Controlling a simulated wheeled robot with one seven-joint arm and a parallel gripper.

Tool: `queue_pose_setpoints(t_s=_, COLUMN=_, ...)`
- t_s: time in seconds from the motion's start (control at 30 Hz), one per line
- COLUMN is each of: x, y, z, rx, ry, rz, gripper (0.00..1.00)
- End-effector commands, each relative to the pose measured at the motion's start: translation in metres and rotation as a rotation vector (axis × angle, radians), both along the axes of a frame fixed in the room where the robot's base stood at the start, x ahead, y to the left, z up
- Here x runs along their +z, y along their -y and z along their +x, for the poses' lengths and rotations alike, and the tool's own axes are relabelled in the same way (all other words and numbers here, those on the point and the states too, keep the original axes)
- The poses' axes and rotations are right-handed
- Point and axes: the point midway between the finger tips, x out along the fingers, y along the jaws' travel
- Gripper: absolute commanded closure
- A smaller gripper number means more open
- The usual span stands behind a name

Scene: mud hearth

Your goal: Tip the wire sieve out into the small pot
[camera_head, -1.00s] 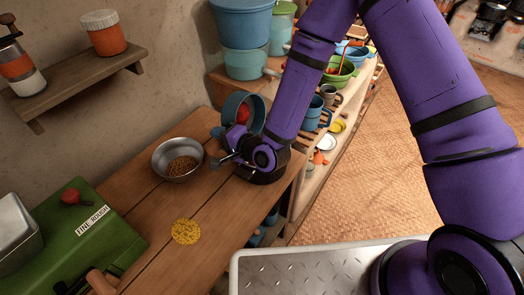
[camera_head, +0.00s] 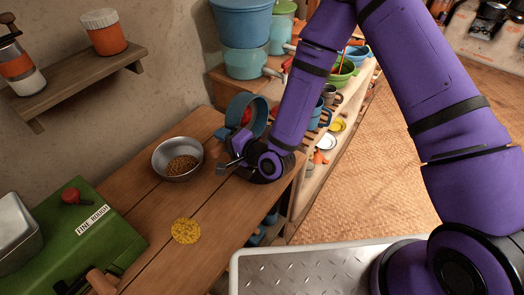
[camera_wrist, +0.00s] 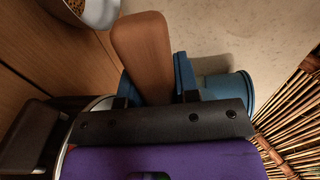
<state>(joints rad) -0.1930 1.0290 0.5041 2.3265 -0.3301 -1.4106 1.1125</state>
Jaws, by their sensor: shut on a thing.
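My gripper (camera_head: 228,166) is low over the wooden counter, right of the metal bowl. In the wrist view my gripper (camera_wrist: 155,92) is shut on a brown wooden handle (camera_wrist: 142,45), which I take to be the wire sieve's. A curved metal rim shows at its lower left there; the mesh and any contents are hidden. A blue round-rimmed vessel (camera_head: 262,112) shows tilted just behind my wrist, with something red within its outline. A blue cylinder (camera_wrist: 236,91) is right of the handle in the wrist view. I cannot tell which is the small pot.
A metal bowl (camera_head: 168,162) of brown grains stands on the counter (camera_head: 150,215). A yellow round piece (camera_head: 186,231) lies in front, and a green box (camera_head: 70,235) is at left. Shelves of pots stand at right.

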Motion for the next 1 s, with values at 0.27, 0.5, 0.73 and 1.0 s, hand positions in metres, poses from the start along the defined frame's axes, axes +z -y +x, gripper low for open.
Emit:
queue_pose_setpoints(t_s=0.27, x=0.0010, y=0.0018, z=-0.0013, rx=0.000, ry=0.019, rz=0.024, gripper=1.00)
queue_pose_setpoints(t_s=0.5, x=0.0021, y=0.0030, z=-0.0025, rx=0.000, ry=0.034, rz=0.043, gripper=1.00)
queue_pose_setpoints(t_s=0.73, x=0.0026, y=0.0039, z=-0.0035, rx=0.001, ry=0.046, rz=0.058, gripper=1.00)
queue_pose_setpoints(t_s=1.0, x=0.0036, y=0.0054, z=-0.0046, rx=0.001, ry=0.062, rz=0.080, gripper=1.00)
